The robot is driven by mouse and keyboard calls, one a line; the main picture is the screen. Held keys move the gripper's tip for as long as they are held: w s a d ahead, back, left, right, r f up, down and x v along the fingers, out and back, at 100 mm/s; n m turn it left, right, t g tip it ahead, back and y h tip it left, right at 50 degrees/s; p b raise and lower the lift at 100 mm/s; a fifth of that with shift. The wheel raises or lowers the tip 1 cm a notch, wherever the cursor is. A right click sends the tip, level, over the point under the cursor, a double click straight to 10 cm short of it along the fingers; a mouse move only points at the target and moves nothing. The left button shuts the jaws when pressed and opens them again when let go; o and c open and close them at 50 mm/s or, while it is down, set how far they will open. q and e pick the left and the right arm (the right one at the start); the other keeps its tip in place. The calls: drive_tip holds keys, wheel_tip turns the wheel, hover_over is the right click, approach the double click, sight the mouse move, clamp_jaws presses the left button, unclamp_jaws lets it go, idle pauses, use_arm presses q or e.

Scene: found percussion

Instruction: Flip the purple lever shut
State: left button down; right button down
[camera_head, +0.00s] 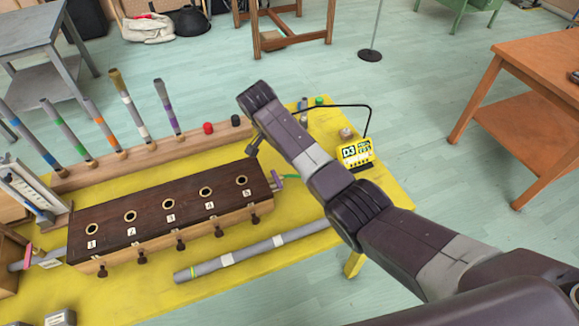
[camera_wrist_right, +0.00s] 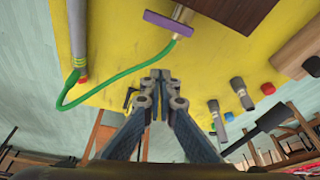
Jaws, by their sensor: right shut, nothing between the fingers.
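The purple lever (camera_head: 277,179) is on the short pipe at the right end of the dark-topped wooden box (camera_head: 150,215). In the right wrist view the purple lever (camera_wrist_right: 167,24) lies crosswise over the brass-coloured pipe, and a green hose (camera_wrist_right: 120,72) runs from the pipe's end. My right gripper (camera_head: 252,150) is beyond the box's right end, mostly hidden by my arm. In the right wrist view its fingertips (camera_wrist_right: 160,76) are together and empty, apart from the lever. My left gripper is not in view.
A yellow sign marked D3 (camera_head: 357,152) and a thin black bent rod stand right of the box. A long grey tube (camera_head: 250,252) lies in front. Coloured upright tubes (camera_head: 130,105) and red and black knobs line the rack behind.

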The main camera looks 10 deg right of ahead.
drive_tip(key=shift+w+b+v, duration=0.2)
drive_tip(key=shift+b+v, duration=0.1)
drive_tip(key=shift+v, duration=1.75)
